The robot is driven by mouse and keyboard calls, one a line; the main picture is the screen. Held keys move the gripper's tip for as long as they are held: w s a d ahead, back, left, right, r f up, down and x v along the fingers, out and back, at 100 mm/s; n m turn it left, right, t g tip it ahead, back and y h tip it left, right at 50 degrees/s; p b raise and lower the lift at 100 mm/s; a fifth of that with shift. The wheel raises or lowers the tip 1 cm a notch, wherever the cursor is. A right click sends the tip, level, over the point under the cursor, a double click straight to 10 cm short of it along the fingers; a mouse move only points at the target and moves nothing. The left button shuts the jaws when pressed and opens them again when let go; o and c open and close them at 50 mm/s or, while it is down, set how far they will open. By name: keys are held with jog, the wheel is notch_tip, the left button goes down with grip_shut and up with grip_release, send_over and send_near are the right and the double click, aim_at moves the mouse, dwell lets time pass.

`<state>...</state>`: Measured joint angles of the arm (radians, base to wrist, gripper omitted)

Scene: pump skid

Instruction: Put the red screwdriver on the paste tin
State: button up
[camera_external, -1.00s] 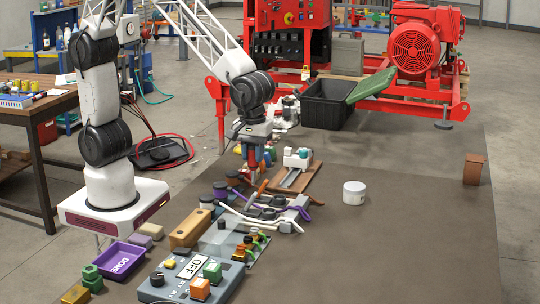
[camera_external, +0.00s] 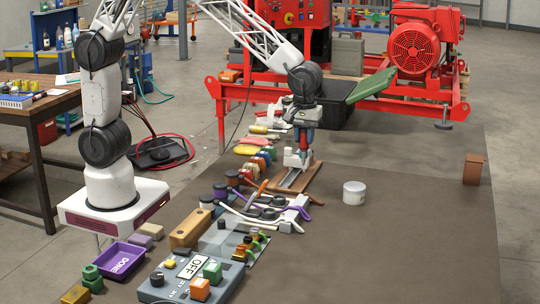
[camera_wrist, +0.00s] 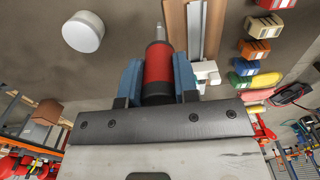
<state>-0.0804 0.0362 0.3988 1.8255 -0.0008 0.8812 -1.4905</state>
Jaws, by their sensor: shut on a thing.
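My gripper (camera_wrist: 159,82) is shut on the red screwdriver (camera_wrist: 158,65), whose red handle is between the two blue fingers in the wrist view, with a metal shaft pointing away. In the external view my gripper (camera_external: 304,132) is above the far end of a brown board, and a bit of red shows below it. The paste tin (camera_external: 354,193) is a white round tin standing on the dark mat, to the right of and nearer than my gripper. It also shows in the wrist view (camera_wrist: 83,32) at upper left, apart from the screwdriver.
The brown board (camera_external: 310,178) with a metal rail lies beneath my gripper. Several coloured blocks (camera_wrist: 256,50) stand in a row beside it. A black crate (camera_external: 340,114) is behind. A brown block (camera_external: 473,168) stands at the right. The mat (camera_external: 420,230) around the tin is clear.

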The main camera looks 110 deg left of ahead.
jog(key=shift+w+a, duration=0.1)
jog(key=shift+a, duration=0.15)
jog(key=shift+w, duration=0.15)
jog(key=w+a+f, duration=0.1)
jog(key=w, duration=1.3)
jog(key=shift+w+f, duration=0.2)
jog(key=shift+w, duration=0.2)
jog(key=shift+w+a, duration=0.15)
jog(key=shift+w+f, duration=0.15)
jog(key=shift+f, duration=0.75)
jog(key=shift+w+f, duration=0.1)
jog(key=shift+f, duration=0.8)
jog(key=shift+f, duration=0.15)
